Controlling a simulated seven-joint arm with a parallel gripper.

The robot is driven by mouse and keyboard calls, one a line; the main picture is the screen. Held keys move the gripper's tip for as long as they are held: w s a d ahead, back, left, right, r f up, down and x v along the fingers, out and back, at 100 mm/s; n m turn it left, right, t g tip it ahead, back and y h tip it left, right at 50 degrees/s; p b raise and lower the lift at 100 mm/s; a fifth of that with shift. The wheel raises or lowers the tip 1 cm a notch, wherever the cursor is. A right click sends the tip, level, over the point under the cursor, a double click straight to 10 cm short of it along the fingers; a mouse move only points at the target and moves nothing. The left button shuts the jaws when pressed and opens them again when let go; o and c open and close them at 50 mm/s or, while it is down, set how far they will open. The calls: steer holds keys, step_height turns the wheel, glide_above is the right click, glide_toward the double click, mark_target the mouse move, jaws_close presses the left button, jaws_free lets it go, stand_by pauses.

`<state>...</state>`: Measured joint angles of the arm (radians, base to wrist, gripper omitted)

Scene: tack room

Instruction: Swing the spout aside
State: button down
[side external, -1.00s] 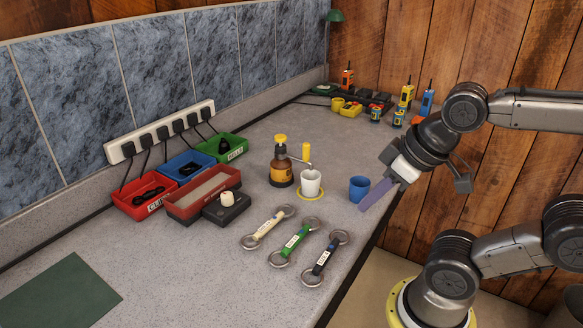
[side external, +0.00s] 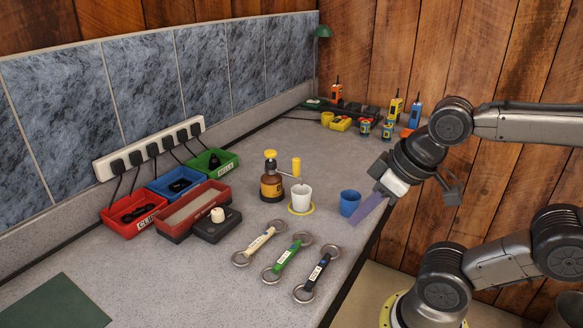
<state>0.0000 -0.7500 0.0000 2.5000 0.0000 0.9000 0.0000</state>
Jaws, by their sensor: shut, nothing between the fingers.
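A brown bottle (side external: 271,186) with a yellow cap stands mid-counter. A thin grey spout (side external: 284,174) reaches right from its top, with an upright yellow handle (side external: 296,167) at its outer end. The handle end shows just above a white cup (side external: 301,197), which stands on a yellow ring (side external: 301,210). My gripper (side external: 360,217) is shut and empty, its purple fingers pointing down-left near the counter's right edge. It is to the right of the spout, apart from it, and appears close to a blue cup (side external: 349,203); I cannot tell whether they touch.
Red (side external: 134,214), blue (side external: 176,183) and green (side external: 210,162) bins, a long red tray (side external: 193,210) and a dark box with a white knob (side external: 217,226) stand left. Several labelled straps lie in front, including a green one (side external: 287,257). Radios (side external: 395,107) stand at the back right.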

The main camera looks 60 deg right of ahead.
steer(key=c, duration=1.5)
jaws_free()
steer(key=shift+c, duration=0.2)
steer(key=shift+o, duration=1.3)
steer(key=shift+s, duration=0.1)
steer(key=shift+o, duration=1.1)
steer(key=shift+s, duration=0.25)
steer(key=o, duration=0.3)
step_height(320, 180, up, 7)
steer(key=w+n+g, duration=0.1)
steer(key=w, duration=0.1)
steer(key=shift+w+d, duration=0.15)
steer(key=shift+d, duration=0.1)
steer(key=w+d+r+g, duration=0.2)
steer(key=w+r, duration=0.4)
steer(key=m+g, duration=0.1)
steer(key=g, duration=0.2)
glide_above(296, 158)
step_height(296, 158, down, 2)
step_height(296, 158, down, 13)
steer(key=shift+s, duration=0.1)
